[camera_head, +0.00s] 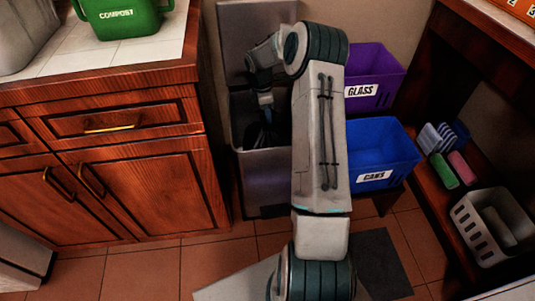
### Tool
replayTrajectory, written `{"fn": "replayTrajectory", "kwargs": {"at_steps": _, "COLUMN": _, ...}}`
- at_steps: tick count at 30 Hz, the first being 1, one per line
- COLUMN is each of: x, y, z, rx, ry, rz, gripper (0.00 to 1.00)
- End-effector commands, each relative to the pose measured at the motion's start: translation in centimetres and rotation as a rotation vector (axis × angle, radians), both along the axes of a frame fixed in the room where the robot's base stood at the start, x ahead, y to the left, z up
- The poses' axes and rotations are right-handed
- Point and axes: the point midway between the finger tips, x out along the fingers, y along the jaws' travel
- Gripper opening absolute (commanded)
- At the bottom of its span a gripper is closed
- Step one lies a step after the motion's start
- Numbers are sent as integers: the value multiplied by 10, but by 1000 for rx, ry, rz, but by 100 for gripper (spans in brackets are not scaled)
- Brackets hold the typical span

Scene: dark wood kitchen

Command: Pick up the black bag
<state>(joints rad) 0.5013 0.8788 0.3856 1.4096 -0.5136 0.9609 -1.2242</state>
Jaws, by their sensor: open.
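My gripper (267,128) points down into the open top of a tall metal bin (266,180). The bin stands between the wooden cabinet and the recycling boxes. Its lid (243,25) is raised against the wall. The inside is very dark, and a black bag (243,118) seems to line it, though its shape is hard to make out. The gripper is open, with its dark fingers low in the bin opening. I cannot tell whether the fingers touch the bag. My arm hides the right side of the bin.
A purple GLASS box (377,75) and a blue CANS box (386,145) sit right of my arm. A wooden cabinet (130,150) with a green compost bin (118,17) is at left. A shelf with a white basket (490,225) is at right.

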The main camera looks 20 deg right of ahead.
Motion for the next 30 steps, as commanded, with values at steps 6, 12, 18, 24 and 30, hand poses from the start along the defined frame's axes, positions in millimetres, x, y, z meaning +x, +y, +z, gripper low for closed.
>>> {"fn": "replayTrajectory", "kwargs": {"at_steps": 6, "x": -2, "y": -2, "z": -37, "rx": 0, "ry": 1, "rz": 1, "gripper": 53}}
{"fn": "replayTrajectory", "kwargs": {"at_steps": 12, "x": -2, "y": -3, "z": -40, "rx": 0, "ry": 0, "rz": 1, "gripper": 53}}
{"fn": "replayTrajectory", "kwargs": {"at_steps": 18, "x": -2, "y": -3, "z": -39, "rx": 0, "ry": 0, "rz": 1, "gripper": 20}}
{"fn": "replayTrajectory", "kwargs": {"at_steps": 24, "x": -2, "y": -3, "z": -39, "rx": 0, "ry": 0, "rz": 1, "gripper": 0}}
{"fn": "replayTrajectory", "kwargs": {"at_steps": 30, "x": -2, "y": -3, "z": -39, "rx": 0, "ry": 0, "rz": 1, "gripper": 0}}
